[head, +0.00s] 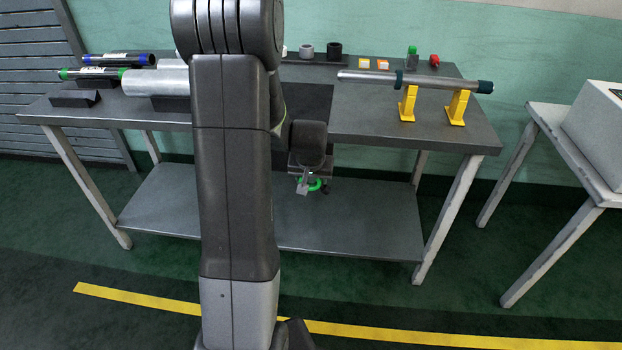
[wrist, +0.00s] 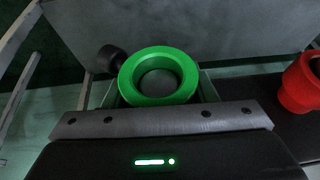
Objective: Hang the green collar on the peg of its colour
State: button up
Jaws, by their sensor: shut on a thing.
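The green collar (head: 315,185) is a thick ring held at the end of my gripper (head: 308,186), in front of the workbench and below the level of its top in the head view. In the wrist view the collar (wrist: 133,82) sits just past the gripper body (wrist: 160,122), its hole facing the camera. My gripper is shut on it; the fingertips are mostly hidden. A small dark cylinder (wrist: 110,58) shows just left of the collar in the wrist view. I cannot make out a green peg for certain.
A red ring-like part (wrist: 300,88) is at the right edge of the wrist view. The workbench (head: 455,135) holds dark and silver tubes at left, a steel bar (head: 430,82) on yellow stands (head: 457,108) and small coloured parts at the back. My arm hides the bench's middle-left.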

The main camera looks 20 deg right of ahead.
jog(key=shift+w, duration=0.1)
jog(key=shift+w+d, duration=0.65)
jog(key=shift+w, duration=0.35)
jog(key=o, duration=1.1)
jog(key=p+v, duration=0.2)
jog(key=v, duration=1.1)
jog(key=shift+s+r+p, duration=0.15)
jog(key=shift+r+p, duration=0.15)
jog(key=shift+r, duration=0.1)
